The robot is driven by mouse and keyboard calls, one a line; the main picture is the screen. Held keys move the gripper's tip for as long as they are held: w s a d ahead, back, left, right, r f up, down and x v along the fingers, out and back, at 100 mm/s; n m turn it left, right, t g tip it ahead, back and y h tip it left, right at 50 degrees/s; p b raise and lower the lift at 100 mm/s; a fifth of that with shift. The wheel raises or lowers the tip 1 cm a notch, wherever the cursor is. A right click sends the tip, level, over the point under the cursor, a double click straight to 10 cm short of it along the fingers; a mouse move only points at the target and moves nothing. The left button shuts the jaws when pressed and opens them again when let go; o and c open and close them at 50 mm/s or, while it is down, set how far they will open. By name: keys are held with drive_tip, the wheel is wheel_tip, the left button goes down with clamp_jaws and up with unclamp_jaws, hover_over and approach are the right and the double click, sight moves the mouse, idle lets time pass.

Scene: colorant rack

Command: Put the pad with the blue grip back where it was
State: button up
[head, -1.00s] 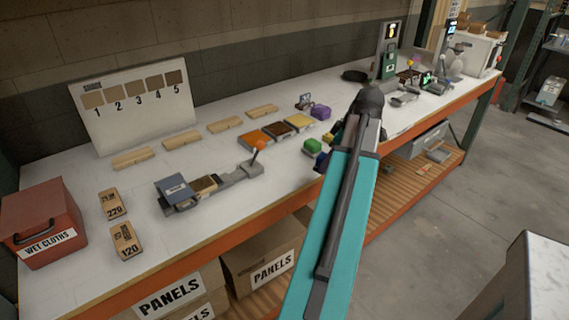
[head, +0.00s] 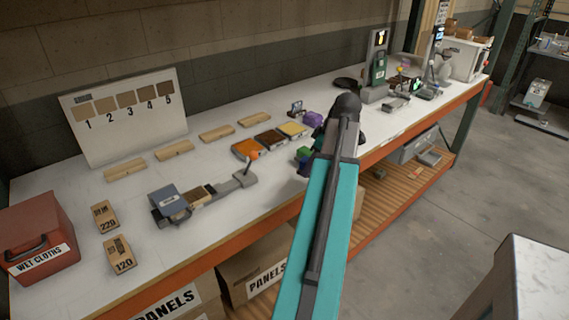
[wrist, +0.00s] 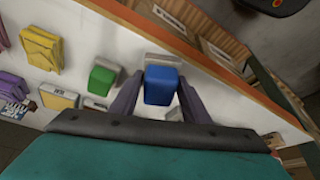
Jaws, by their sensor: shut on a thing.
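The pad with the blue grip (wrist: 161,86) is between the two fingers of my gripper (wrist: 157,99) in the wrist view, and the gripper is shut on it. Its pale grey base shows beyond the grip, near the bench's front edge. I cannot tell whether it touches the bench top. A pad with a green grip (wrist: 102,80) stands just left of my gripper, apart from it; its green also shows in the head view (head: 303,153). In the head view my arm hides most of the gripper and the blue pad.
The white bench (head: 95,182) has an orange front edge. Trays of orange, brown and yellow (head: 292,130) and a purple object (head: 313,118) lie behind the pads.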

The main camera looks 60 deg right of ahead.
drive_tip(key=w, duration=0.3)
drive_tip(key=w+p, duration=0.1)
drive_tip(key=w, duration=0.3)
drive_tip(key=w+f+p, duration=0.1)
drive_tip(key=w, duration=0.2)
drive_tip(key=shift+w+d, duration=0.4)
drive_tip(key=shift+f, duration=0.15)
drive_tip(key=shift+f+p, duration=0.8)
drive_tip(key=shift+f, duration=0.8)
drive_tip(key=shift+f, duration=0.1)
drive_tip(key=o, duration=0.9)
drive_tip(key=shift+o, duration=0.2)
drive_tip(key=shift+s, duration=0.1)
drive_tip(key=b+v, duration=0.2)
drive_tip(key=v, duration=1)
